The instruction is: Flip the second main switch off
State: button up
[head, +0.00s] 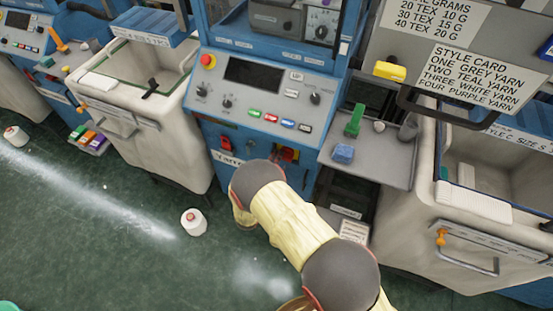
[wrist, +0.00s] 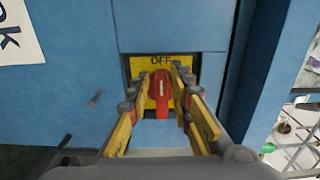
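A red rotary switch handle (wrist: 162,92) stands about upright on a yellow plate (wrist: 142,66) set into a blue panel in the wrist view. The plate reads "OFF" above the handle, and a white mark shows on the handle. My gripper (wrist: 161,76) has its two fingers apart, one on each side of the handle. I cannot tell whether they touch it. In the head view a red and yellow switch (head: 289,154) shows low on the blue machine, partly behind my arm. Another red switch (head: 226,145) sits to its left. My fingers are hidden there.
The machine's control panel (head: 252,74) with knobs and colored buttons is above. A grey shelf (head: 390,168) with a green object (head: 354,120) juts out at right. Pale bins (head: 150,128) flank the machine. A white yarn cone (head: 194,221) stands on the open green floor.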

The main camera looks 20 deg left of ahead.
jog(key=shift+o, duration=0.8)
jog(key=s, duration=1.2)
jog(key=shift+a, duration=0.45)
